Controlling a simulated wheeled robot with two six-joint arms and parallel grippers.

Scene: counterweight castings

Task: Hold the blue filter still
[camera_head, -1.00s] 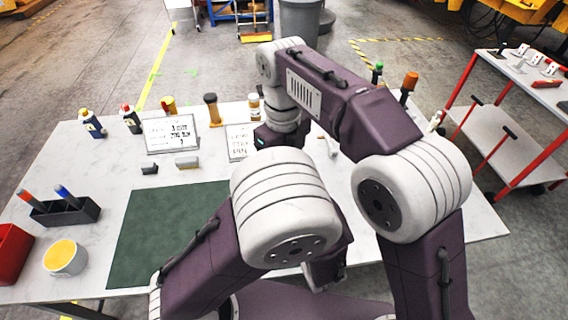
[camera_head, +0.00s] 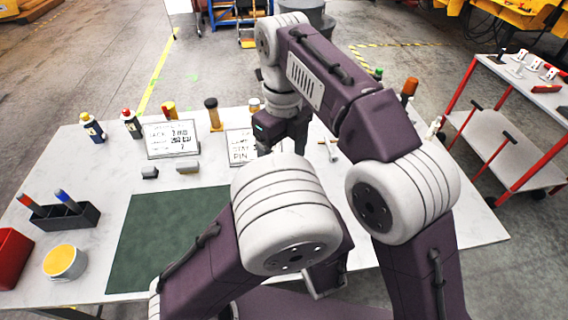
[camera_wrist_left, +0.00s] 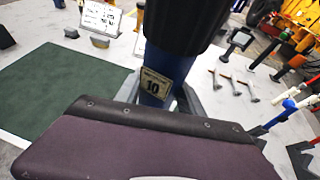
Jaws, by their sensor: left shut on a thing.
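In the left wrist view the blue filter (camera_wrist_left: 166,68) is a blue cylinder with a wide black top and a yellowish label reading 10. My left gripper (camera_wrist_left: 160,95) is shut on it, with a finger on each side of the blue part. I cannot tell whether the filter touches the table.
The white table (camera_head: 100,180) carries a green mat (camera_head: 160,240), two cards (camera_head: 172,138), several bottles (camera_head: 132,122), a black pen holder (camera_head: 62,216), a tub (camera_head: 65,262) and a red bin (camera_head: 12,255). Small pins (camera_head: 329,147) lie right of my gripper. A red-framed trolley (camera_head: 500,130) stands at right.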

